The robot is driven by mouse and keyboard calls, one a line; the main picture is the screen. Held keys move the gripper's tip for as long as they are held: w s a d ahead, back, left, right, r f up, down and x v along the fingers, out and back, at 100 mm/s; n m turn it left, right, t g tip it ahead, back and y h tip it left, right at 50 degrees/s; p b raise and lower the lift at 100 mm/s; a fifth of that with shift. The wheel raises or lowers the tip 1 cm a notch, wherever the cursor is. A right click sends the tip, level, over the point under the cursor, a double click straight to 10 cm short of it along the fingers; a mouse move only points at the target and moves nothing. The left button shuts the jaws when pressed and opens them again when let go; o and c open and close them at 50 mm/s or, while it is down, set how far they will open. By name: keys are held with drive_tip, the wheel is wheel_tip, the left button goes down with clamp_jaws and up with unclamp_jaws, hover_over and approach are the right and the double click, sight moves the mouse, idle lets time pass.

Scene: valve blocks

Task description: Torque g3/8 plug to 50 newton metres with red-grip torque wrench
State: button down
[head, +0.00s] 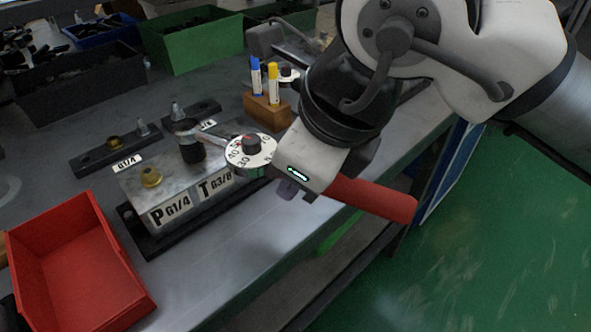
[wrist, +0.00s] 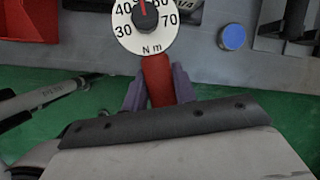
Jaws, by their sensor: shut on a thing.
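The torque wrench's red grip (head: 372,198) sticks out to the right of my gripper (head: 293,187) in the head view. The purple fingers are shut on this grip, one on each side in the wrist view (wrist: 157,82). The wrench's round white dial (head: 250,151) lies just left of my gripper, over the block's edge; its N m scale shows in the wrist view (wrist: 144,27). The wrench head with a dark socket (head: 191,151) stands over the port marked T G3/8 on the valve block (head: 140,193). The G3/8 plug is hidden, apparently under the socket.
A brass plug (head: 151,177) sits in the P G1/4 port. A red bin (head: 85,262) stands left of the block. A wooden holder (head: 266,112) with blue and yellow markers and another dial tool (head: 287,74) lie behind. Green floor is open at the right.

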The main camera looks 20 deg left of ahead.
drive_tip(key=shift+w+d+n, duration=0.1)
drive_tip(key=shift+w+n, duration=0.4)
drive_tip(key=shift+w, duration=0.25)
drive_tip(key=shift+w+n+g+y, duration=0.45)
drive_tip(key=shift+w+n, duration=0.45)
drive_tip(key=shift+w, duration=0.4)
drive_tip(key=shift+w+r, duration=0.1)
drive_tip(key=shift+w, duration=0.05)
drive_tip(key=shift+w+n+g+p, duration=0.3)
drive_tip(key=shift+w+n+g, duration=0.15)
drive_tip(key=shift+w+n, duration=0.6)
drive_tip(key=shift+w, duration=0.15)
drive_tip(key=shift+w, duration=0.1)
drive_tip(key=shift+w+a+n+g+p, duration=0.25)
drive_tip(key=shift+w+n, duration=0.2)
drive_tip(key=shift+w, duration=0.15)
drive_tip(key=shift+w+a+n+g+p, duration=0.1)
drive_tip(key=shift+w+a+n+g, duration=0.1)
drive_tip(key=shift+w+n, duration=0.3)
